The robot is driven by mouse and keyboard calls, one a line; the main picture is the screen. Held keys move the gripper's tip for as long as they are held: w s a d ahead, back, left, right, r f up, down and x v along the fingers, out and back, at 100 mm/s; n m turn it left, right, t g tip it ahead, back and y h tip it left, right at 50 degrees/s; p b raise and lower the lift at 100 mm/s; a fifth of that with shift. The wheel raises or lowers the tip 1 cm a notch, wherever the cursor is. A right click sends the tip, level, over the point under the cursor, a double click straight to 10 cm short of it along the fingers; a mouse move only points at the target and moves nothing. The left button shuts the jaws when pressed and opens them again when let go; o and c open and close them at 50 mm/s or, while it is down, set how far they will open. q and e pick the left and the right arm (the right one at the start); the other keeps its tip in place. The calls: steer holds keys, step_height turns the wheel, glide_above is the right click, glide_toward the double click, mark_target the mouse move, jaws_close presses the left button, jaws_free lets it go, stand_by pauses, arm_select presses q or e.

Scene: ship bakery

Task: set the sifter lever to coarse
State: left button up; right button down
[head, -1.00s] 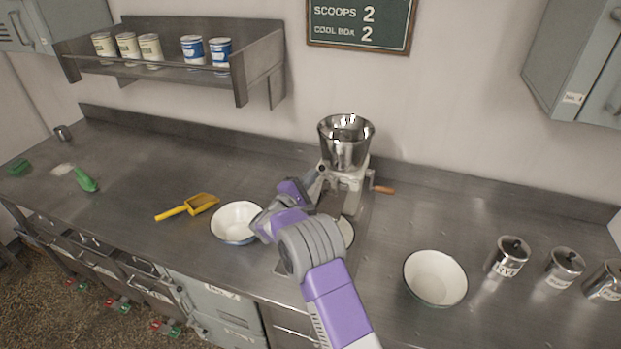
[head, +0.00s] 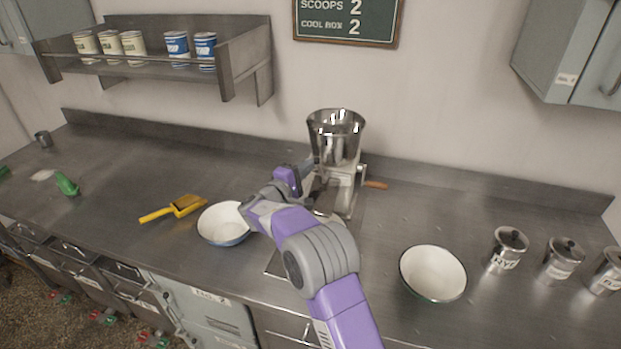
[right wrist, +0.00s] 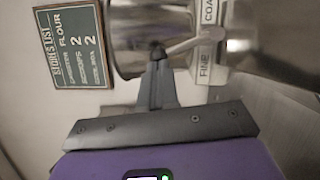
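The sifter (head: 337,135) stands at the back of the counter, with a shiny steel hopper on a pale body. In the right wrist view its pale lever (right wrist: 195,47) lies across the label strip, between the partly hidden COARSE label (right wrist: 209,12) and the FINE label (right wrist: 205,72). My right gripper (head: 316,170) is at the sifter's left front. In the right wrist view its fingers (right wrist: 159,62) are close together, with their tips at the lever's free end. I cannot tell whether the lever's end is between them or only touched. My left gripper is out of view.
A white bowl (head: 222,224) and a yellow scoop (head: 176,208) lie left of my arm. Another bowl (head: 432,274) and several lidded canisters (head: 508,250) stand to the right. A wooden crank handle (head: 376,185) sticks out at the sifter's right. A shelf (head: 160,70) hangs upper left.

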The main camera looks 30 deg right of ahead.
steer(key=s+d+r+m+y+b, duration=0.1)
steer(key=s+d+m+y+b, duration=0.2)
steer(key=m+b, duration=0.6)
steer(key=shift+s+d+y+b, duration=0.3)
steer(key=shift+s+d+b, duration=0.65)
steer(key=shift+b, duration=2.2)
steer(key=shift+r, duration=0.1)
steer(key=w+a+r+p+v, duration=0.1)
steer(key=w+v, duration=0.1)
steer(key=v, duration=1.1)
steer(key=shift+w+r+p, duration=0.2)
steer(key=shift+r+p, duration=0.15)
